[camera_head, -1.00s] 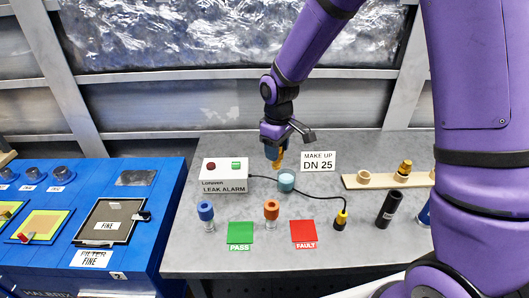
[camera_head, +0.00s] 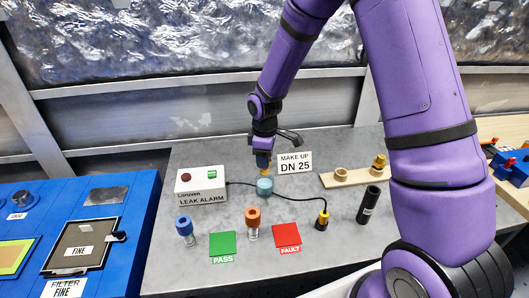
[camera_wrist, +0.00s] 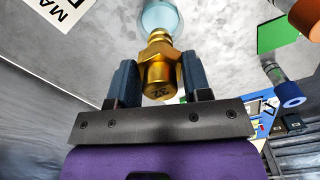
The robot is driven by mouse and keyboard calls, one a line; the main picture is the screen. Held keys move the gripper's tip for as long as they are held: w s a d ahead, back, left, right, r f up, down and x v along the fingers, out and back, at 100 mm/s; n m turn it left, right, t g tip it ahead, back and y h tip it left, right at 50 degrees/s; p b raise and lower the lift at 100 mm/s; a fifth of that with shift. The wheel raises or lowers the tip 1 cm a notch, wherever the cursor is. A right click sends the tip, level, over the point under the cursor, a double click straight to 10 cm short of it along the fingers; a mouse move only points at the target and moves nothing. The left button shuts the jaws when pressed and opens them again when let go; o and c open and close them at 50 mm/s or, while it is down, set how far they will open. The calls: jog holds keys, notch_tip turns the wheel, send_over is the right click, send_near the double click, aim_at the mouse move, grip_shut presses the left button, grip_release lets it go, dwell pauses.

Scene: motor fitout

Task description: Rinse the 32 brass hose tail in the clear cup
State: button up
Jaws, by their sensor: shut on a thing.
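My gripper (camera_wrist: 158,83) is shut on the brass hose tail (camera_wrist: 160,75), which is marked 32 on its end face in the wrist view. In the head view my gripper (camera_head: 263,160) is over the clear cup (camera_head: 265,187), which holds bluish liquid. The hose tail (camera_head: 264,172) points down at the cup's mouth. In the wrist view the cup (camera_wrist: 160,16) shows just beyond the ribbed end of the hose tail. I cannot tell whether that end is inside the liquid.
The leak alarm box (camera_head: 201,186) stands left of the cup, and its black cable runs to a yellow-black probe (camera_head: 322,220). An orange-capped vial (camera_head: 253,222), a blue-capped vial (camera_head: 185,229) and a black cylinder (camera_head: 368,205) stand nearby. A wooden rack (camera_head: 358,178) holds brass fittings at the right.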

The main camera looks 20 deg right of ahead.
aim_at(265, 172)
jog(key=shift+f, duration=3.3)
jog(key=shift+r, duration=3.75)
jog(key=shift+c, duration=1)
